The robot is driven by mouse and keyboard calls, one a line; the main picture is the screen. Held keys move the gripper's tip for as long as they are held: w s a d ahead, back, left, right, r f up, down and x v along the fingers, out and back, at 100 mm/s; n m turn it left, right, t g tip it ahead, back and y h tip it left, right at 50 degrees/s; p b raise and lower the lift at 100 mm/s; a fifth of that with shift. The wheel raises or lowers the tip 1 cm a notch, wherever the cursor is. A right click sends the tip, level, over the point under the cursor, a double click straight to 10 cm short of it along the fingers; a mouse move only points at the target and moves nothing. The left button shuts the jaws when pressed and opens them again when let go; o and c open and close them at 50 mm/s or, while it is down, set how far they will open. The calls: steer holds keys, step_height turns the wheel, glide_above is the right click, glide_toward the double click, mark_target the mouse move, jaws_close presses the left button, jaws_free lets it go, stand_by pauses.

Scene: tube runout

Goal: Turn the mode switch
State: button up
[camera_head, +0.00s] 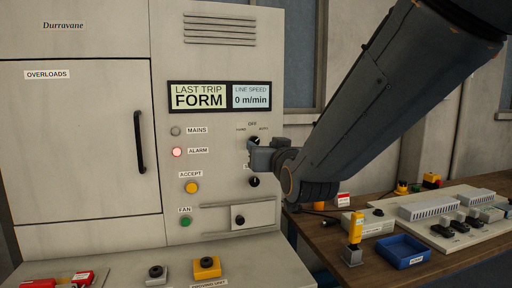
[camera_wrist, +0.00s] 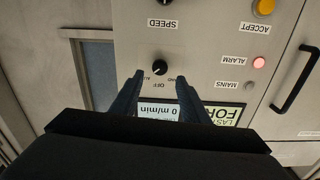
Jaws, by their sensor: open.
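The mode switch is a round black knob (camera_wrist: 160,68) with a pale pointer mark, on the grey panel under the OFF, HAND and AUTO labels. The wrist view shows it upside down. My gripper (camera_wrist: 160,77) is open, with one finger on either side of the knob in that view. I cannot tell whether the fingers touch it. In the head view my gripper (camera_head: 262,152) is at the panel and hides most of the switch. Its fingers partly cover the AUTO and HAND labels in the wrist view.
A SPEED knob (camera_head: 254,181) sits below the switch. Left of it are the red-lit ALARM lamp (camera_head: 177,152), yellow ACCEPT button (camera_head: 192,187) and green FAN button (camera_head: 186,221). The display (camera_head: 219,96) reads FORM and 0 m/min. A wooden bench (camera_head: 428,262) with a blue tray (camera_head: 403,252) stands right.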

mark_target(255, 142)
steer(key=shift+b+x, duration=0.3)
steer(key=shift+x, duration=2.7)
steer(key=shift+w, duration=0.1)
steer(key=c, duration=0.8)
